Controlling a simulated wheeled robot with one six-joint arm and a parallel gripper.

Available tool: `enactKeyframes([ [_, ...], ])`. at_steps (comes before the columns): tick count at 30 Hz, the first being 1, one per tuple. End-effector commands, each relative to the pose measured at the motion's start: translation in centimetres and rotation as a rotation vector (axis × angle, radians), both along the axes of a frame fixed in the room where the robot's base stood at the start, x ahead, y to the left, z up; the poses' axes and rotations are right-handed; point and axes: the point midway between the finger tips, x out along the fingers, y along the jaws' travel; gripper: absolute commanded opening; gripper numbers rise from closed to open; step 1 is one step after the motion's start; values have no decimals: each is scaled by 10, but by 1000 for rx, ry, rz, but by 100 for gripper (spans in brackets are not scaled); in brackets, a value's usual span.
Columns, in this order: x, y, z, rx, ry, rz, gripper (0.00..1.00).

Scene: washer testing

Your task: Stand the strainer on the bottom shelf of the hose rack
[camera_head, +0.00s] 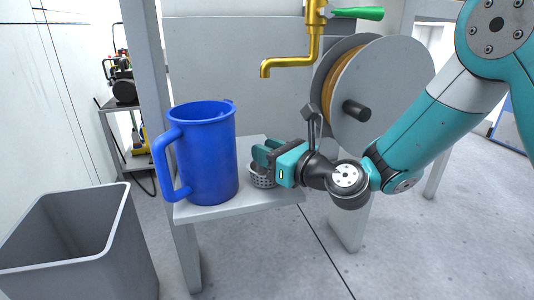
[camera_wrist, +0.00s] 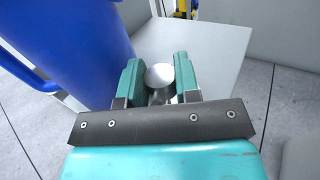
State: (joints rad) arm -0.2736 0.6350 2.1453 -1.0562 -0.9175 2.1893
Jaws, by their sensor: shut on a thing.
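The strainer (camera_head: 262,179) is a small grey perforated cup on or just above the grey shelf (camera_head: 228,210), to the right of the blue jug. My gripper (camera_head: 264,158) is shut on its upper part. In the wrist view a round pale top (camera_wrist: 159,75) shows between the two teal fingers (camera_wrist: 158,85); the perforated body is hidden there. I cannot tell whether the strainer's base touches the shelf. The hose rack (camera_head: 152,60) has grey posts, and its reel (camera_head: 375,90) is at the right.
The blue jug (camera_head: 208,155) stands on the shelf close to the left of my gripper, and also shows in the wrist view (camera_wrist: 70,45). A brass tap (camera_head: 312,40) hangs above. A grey bin (camera_head: 80,245) stands at the lower left. Shelf behind the strainer is bare.

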Motion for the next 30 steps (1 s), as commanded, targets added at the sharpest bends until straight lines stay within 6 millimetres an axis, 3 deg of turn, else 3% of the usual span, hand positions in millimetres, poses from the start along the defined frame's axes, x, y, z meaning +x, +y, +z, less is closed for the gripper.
enactKeyframes([
  [2,0,0,-3,1,1,-1,0],
  [3,0,0,-4,1,1,0,32],
  [6,0,0,-3,1,1,-1,55],
  [17,0,-1,2,-1,1,-1,55],
  [30,-58,-66,-6,2,2,-7,55],
])
